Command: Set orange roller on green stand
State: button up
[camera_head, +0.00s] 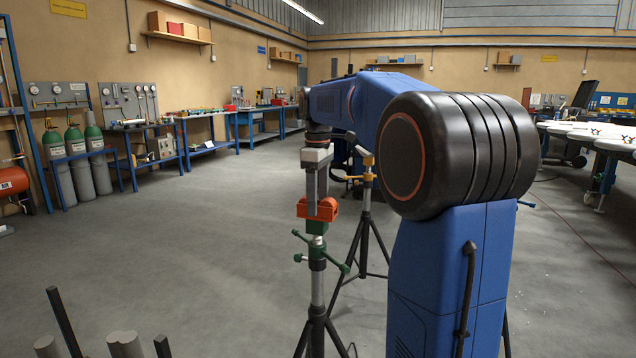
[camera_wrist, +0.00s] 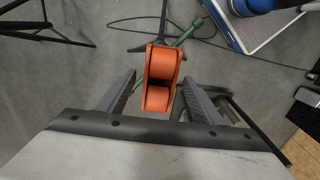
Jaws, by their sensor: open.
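The orange roller (camera_head: 329,209) sits at the top of the green stand (camera_head: 317,228), a tripod with green handles and dark legs. My gripper (camera_head: 322,212) points down at the roller, with its fingers on either side of it. In the wrist view the orange roller (camera_wrist: 160,78) lies between the two open fingers of my gripper (camera_wrist: 158,92), with gaps visible on both sides. A green handle of the stand (camera_wrist: 188,32) shows beyond it. The contact between roller and stand is largely hidden in the wrist view.
A second tripod stand with a yellow top (camera_head: 367,160) stands close behind, to the right. Grey cylinders (camera_head: 125,344) and dark posts are at the lower left. Workbenches (camera_head: 205,140) line the far wall. The floor (camera_head: 180,240) at left is clear.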

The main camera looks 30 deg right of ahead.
notch_tip(320, 180, up, 17)
dwell(0.5)
jog(key=s+a+f+m+t, duration=0.35)
jog(key=s+a+f, duration=0.75)
jog(key=s+f, duration=0.4)
jog(key=s+a+f+m, duration=0.2)
jog(key=s+f, duration=0.5)
jog(key=f, duration=0.3)
jog(key=s+a+f+m+t, duration=0.1)
jog(key=s+a+f+m, duration=0.1)
jog(key=s+f, duration=0.6)
notch_tip(320, 180, down, 3)
jog(key=shift+a+r, duration=0.1)
jog(key=shift+a, duration=0.35)
